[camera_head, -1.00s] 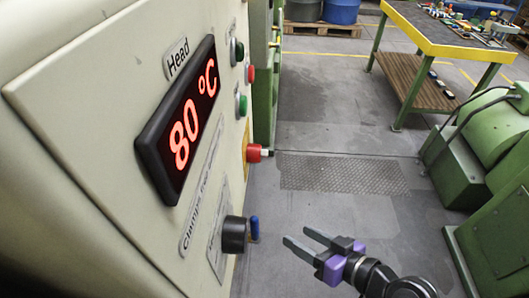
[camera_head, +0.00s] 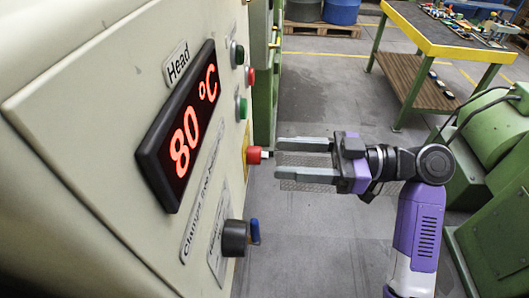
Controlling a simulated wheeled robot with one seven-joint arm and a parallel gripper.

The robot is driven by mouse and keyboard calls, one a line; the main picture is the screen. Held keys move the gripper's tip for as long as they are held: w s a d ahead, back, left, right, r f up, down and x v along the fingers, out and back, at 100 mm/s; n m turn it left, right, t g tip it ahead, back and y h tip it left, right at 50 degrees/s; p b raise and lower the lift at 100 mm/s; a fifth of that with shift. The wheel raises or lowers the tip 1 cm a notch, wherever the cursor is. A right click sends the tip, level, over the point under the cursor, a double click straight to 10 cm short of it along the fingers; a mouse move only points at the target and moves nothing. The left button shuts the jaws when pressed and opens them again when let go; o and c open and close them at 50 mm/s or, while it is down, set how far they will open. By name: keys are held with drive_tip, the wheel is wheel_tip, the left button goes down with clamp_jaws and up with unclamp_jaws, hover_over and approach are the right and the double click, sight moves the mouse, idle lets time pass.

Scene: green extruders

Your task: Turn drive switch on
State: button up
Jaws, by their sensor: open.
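A pale cream control panel (camera_head: 85,110) fills the left side. Low on it is a black rotary switch (camera_head: 235,238) with a blue lever (camera_head: 255,231) pointing up. Above it a red knob (camera_head: 254,155) sticks out from a yellow plate. No readable label shows which control is the drive switch. My gripper (camera_head: 278,158) is open and empty, with its grey fingers pointing left toward the panel. In the picture its fingertips are just right of the red knob, one above and one below its height. They look apart from it, and are above and right of the blue lever.
A red-lit display (camera_head: 180,130) reads 80 °C. Green buttons (camera_head: 242,106) and red buttons (camera_head: 250,76) line the panel edge. A yellow-edged table (camera_head: 455,50) and green machinery (camera_head: 500,130) stand right. Grey floor (camera_head: 320,95) lies open behind my gripper.

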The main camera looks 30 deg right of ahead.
sight(264, 156)
drive_tip(key=shift+p+x, duration=0.3)
drive_tip(key=shift+x, duration=2.15)
clamp_jaws()
